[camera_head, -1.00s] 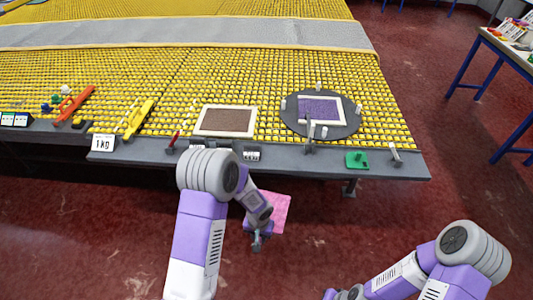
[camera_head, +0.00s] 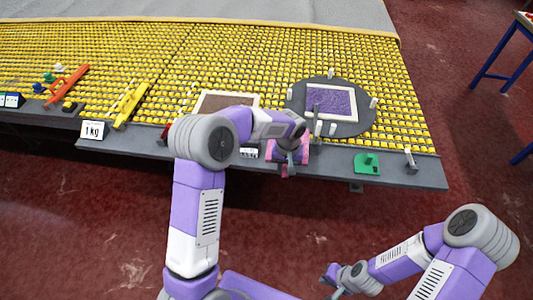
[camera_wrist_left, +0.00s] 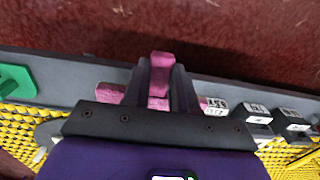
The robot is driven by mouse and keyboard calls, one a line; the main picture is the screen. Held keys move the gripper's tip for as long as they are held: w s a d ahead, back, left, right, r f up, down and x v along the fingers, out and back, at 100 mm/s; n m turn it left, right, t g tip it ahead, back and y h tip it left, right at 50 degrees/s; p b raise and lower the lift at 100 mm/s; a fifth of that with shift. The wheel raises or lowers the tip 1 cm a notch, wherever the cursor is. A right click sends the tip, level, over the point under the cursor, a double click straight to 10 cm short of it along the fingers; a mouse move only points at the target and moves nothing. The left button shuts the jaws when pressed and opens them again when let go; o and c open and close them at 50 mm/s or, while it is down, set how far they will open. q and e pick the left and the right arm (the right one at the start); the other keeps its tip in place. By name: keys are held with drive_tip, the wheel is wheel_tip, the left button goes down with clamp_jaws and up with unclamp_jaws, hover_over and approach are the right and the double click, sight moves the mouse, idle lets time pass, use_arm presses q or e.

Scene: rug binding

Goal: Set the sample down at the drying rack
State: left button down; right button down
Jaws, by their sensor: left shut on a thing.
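The pink sample (camera_head: 302,156) is held in my left gripper (camera_head: 287,165), close to the front edge of the yellow table. In the left wrist view the gripper (camera_wrist_left: 160,85) is shut on the pink sample (camera_wrist_left: 161,60), parts of which show between and beside the fingers. The gripper and wrist cover much of the sample in the head view. I cannot tell which thing is the drying rack. My right gripper (camera_head: 331,277) is low at the front, away from the table; its jaws are too small to judge.
A purple square in a pale frame (camera_head: 331,103) lies on a grey round plate (camera_head: 295,97) with pegs. A brown framed square (camera_head: 228,101) is partly behind my left arm.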

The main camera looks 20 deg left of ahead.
sight(284, 177)
use_arm(q)
drive_tip(key=f, duration=0.4)
drive_tip(key=shift+s+f+b, duration=0.3)
drive_tip(key=shift+s, duration=0.05)
drive_tip(key=shift+w+f, duration=0.1)
drive_tip(key=shift+f, duration=2.05)
drive_tip(key=shift+b, duration=0.3)
drive_tip(key=shift+f, duration=0.2)
drive_tip(key=c, duration=0.9)
unclamp_jaws()
drive_tip(key=shift+r, duration=0.1)
drive_tip(key=shift+r, duration=0.1)
